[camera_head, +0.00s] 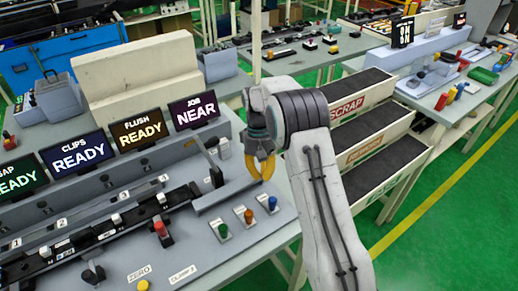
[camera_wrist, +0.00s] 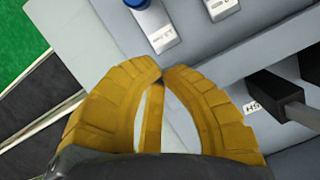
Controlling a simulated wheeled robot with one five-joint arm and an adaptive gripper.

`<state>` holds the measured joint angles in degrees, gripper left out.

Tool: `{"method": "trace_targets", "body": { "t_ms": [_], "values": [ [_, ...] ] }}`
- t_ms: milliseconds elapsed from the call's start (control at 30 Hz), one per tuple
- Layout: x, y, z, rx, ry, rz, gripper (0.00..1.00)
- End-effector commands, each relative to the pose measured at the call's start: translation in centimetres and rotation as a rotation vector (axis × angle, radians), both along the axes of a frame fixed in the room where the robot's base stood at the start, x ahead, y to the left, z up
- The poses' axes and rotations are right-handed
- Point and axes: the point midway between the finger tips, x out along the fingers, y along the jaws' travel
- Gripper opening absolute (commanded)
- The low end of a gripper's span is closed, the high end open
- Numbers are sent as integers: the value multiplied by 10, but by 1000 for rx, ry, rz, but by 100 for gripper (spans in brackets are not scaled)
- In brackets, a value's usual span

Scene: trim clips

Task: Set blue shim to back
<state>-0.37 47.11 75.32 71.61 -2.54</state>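The blue-topped knob (camera_head: 272,204), which I take for the blue shim, stands on a small light plate at the right end of a row of three on the grey console. It is cut by the top edge of the wrist view (camera_wrist: 137,3), where writing on its plate is too small to read. My gripper (camera_head: 262,178) hangs above the console, behind the knob and apart from it. Its yellow fingers meet at their tips in the wrist view (camera_wrist: 163,74), with nothing between them. Which way the knob is set cannot be told.
An orange knob (camera_head: 248,215) and a green knob (camera_head: 223,230) stand left of the blue one. A dark lever (camera_head: 214,170) stands left of my gripper. Display screens (camera_head: 137,130) line the console's back. Sloped dark racks (camera_head: 375,133) stand to the right.

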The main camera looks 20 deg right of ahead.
Motion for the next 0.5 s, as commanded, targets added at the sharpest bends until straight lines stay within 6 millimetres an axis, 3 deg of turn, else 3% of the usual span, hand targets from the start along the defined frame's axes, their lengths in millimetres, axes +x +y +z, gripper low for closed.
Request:
{"method": "trace_targets", "body": {
  "t_ms": [500],
  "values": [
    [17,1,65,-1,-4,0,0]
  ]
}}
